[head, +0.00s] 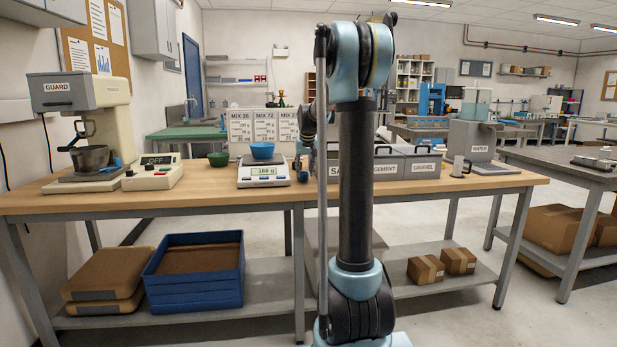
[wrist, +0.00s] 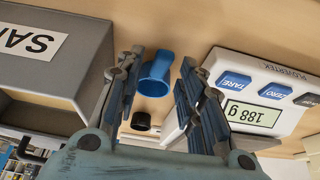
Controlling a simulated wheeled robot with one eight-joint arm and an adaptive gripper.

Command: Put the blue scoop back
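The blue scoop (wrist: 157,71) is on the wooden bench top, between the grey bin labelled SAND and the scale, as the wrist view shows. My gripper (wrist: 162,57) is open, with one finger to each side of the scoop in that view. I cannot tell whether either finger touches it. The labelled bins (head: 425,164) include SAND, CEMENT and GRAVEL.
The scale (head: 263,177) reads 188 g and carries a blue bowl (head: 262,150). A green bowl (head: 218,159), a control box (head: 152,174) and a mixer (head: 80,120) stand to the left. A water dispenser (head: 472,138) stands right. Mix cards (head: 243,128) stand behind the scale.

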